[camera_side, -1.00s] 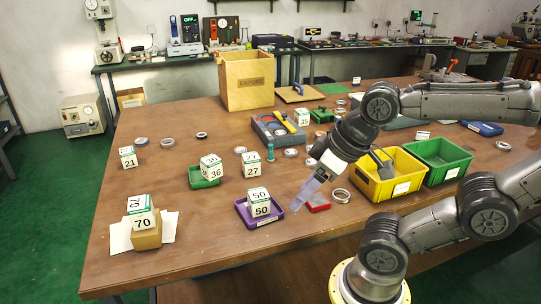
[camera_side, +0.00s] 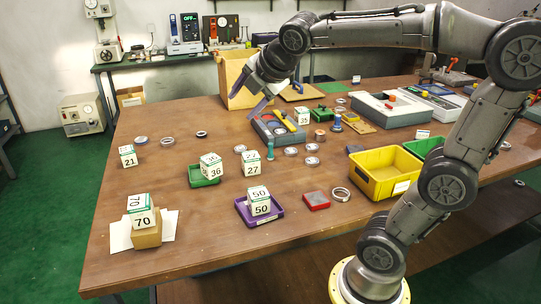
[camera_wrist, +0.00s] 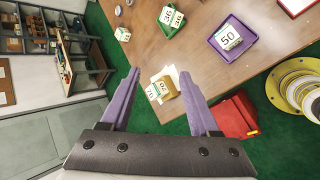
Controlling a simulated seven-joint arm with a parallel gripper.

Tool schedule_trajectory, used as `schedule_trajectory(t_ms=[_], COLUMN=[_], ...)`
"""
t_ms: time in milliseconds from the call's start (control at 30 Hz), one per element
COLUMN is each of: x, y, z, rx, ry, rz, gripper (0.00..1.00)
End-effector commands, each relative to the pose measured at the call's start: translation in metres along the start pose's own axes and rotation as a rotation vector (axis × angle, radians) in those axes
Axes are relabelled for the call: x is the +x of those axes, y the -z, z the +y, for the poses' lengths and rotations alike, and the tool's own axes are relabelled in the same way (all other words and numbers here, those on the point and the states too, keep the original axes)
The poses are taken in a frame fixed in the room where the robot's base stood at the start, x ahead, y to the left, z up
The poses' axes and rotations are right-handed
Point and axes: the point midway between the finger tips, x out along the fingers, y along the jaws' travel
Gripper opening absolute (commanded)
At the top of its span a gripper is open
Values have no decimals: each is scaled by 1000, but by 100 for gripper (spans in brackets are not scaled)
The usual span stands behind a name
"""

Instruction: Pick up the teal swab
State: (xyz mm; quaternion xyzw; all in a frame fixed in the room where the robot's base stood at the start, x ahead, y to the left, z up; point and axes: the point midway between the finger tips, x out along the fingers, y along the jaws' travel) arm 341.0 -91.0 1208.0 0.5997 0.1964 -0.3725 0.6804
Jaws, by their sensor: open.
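The teal swab (camera_side: 270,152) looks like a small upright teal piece on the brown table, in front of the grey tray and beside the box marked 27. I cannot make it out in the wrist view. My gripper (camera_side: 256,109) is open and empty, raised over the table behind the swab and a little to its left in the side view. Its purple fingers (camera_wrist: 157,74) stand wide apart in the wrist view, with nothing between them close up.
The 27 box (camera_side: 252,163) stands close to the swab. A grey tray (camera_side: 265,136), metal rings (camera_side: 291,151), a green tray (camera_side: 205,181), a purple tray (camera_side: 262,220) and a yellow bin (camera_side: 383,191) surround it. A wooden carton (camera_side: 233,72) is behind my gripper.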

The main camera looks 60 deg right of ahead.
Motion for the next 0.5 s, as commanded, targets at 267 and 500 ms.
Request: schedule_trajectory(t_ms=[267, 500], x=[108, 216], y=[-80, -164], z=[60, 49], rx=[-473, -714], ry=[91, 242], rz=[-142, -190], gripper=[62, 62])
